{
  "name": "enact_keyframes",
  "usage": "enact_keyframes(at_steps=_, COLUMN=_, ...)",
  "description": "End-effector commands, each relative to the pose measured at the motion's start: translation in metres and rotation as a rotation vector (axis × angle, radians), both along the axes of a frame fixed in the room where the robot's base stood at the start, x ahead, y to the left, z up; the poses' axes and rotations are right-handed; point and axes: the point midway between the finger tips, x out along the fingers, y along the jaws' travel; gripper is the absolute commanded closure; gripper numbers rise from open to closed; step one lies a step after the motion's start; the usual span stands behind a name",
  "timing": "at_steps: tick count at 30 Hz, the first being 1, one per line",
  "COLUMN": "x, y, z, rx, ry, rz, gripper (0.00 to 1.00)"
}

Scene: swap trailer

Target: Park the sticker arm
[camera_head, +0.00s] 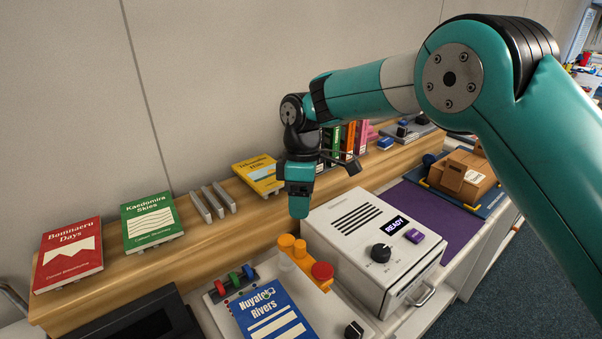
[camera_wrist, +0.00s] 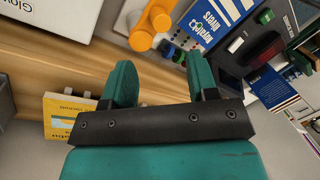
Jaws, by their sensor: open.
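What looks like the sticker arm is an orange jointed piece (camera_head: 286,243) with a red round knob (camera_head: 322,271) beside it, on the white station at the front centre. Orange parts also show at the top of the wrist view (camera_wrist: 160,18). My gripper (camera_head: 298,207) hangs fingers-down above and behind this piece, apart from it. In the wrist view, my two teal fingers (camera_wrist: 162,78) are spread with nothing between them. A blue book, "Rivers" (camera_head: 268,315), lies on the station in front of the orange piece.
A white machine (camera_head: 352,245) with a READY display stands close to the right of my gripper. The wooden shelf behind holds a red book (camera_head: 69,254), a green book (camera_head: 151,220), metal dividers (camera_head: 213,203) and a yellow book (camera_head: 257,175). A cardboard box (camera_head: 462,176) sits farther right.

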Motion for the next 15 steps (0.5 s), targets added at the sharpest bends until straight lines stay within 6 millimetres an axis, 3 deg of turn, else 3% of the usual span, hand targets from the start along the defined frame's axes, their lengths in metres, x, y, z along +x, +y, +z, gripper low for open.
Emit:
enact_keyframes(at_steps=3, x=0.007, y=0.000, z=0.031, rx=0.003, ry=-0.004, rz=0.000, gripper=0.46)
enact_keyframes(at_steps=8, x=0.013, y=-0.001, z=0.062, rx=0.001, ry=-0.001, rz=0.000, gripper=0.46)
enact_keyframes(at_steps=15, x=0.016, y=-0.001, z=0.076, rx=-0.001, ry=0.000, rz=0.000, gripper=0.46)
